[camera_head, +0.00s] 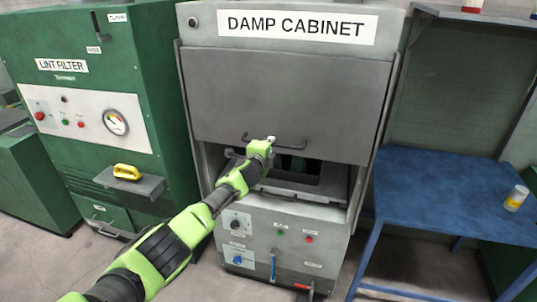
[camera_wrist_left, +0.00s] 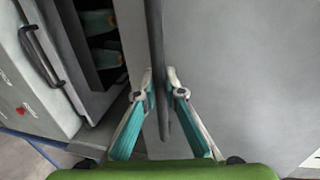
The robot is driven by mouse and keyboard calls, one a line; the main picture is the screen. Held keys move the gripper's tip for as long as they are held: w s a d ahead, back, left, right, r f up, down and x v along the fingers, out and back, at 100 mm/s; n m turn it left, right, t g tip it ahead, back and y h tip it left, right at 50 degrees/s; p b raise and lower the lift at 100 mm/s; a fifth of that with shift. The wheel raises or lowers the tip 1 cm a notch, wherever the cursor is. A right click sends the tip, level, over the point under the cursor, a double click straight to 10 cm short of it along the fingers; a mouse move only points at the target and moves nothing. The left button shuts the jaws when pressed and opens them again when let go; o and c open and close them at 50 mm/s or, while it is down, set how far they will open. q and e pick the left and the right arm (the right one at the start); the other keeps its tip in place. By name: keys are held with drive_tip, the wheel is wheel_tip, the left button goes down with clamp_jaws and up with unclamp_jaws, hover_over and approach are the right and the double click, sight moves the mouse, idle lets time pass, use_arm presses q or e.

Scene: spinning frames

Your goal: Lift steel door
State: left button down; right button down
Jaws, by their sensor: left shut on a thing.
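The grey steel door (camera_head: 280,95) covers the upper front of the damp cabinet, with a dark opening below its lower edge. A dark bar handle (camera_head: 298,146) runs along the door's lower part. My left gripper (camera_head: 270,141) is at this handle, in front of the door. In the left wrist view, its two fingers (camera_wrist_left: 160,82) are shut on the handle (camera_wrist_left: 155,35), one on each side, with the grey door surface (camera_wrist_left: 235,70) behind. My right gripper is in neither view.
The open bay (camera_head: 295,172) shows dark inside above a grey ledge with a handle. A lint filter (camera_head: 160,70) with a shelf holding a yellow object (camera_head: 126,172) stands left. A blue table (camera_head: 440,195) with a small yellow-and-white container (camera_head: 516,198) stands right.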

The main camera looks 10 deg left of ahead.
use_arm(q)
drive_tip(key=shift+r, duration=0.1)
idle(0.4)
drive_tip(key=c, duration=2.1)
unclamp_jaws()
drive_tip(key=shift+s, duration=0.1)
drive_tip(key=shift+r, duration=0.1)
drive_tip(key=s+r, duration=0.2)
drive_tip(key=s, duration=0.9)
drive_tip(key=shift+s+a, duration=0.25)
drive_tip(key=shift+s, duration=0.1)
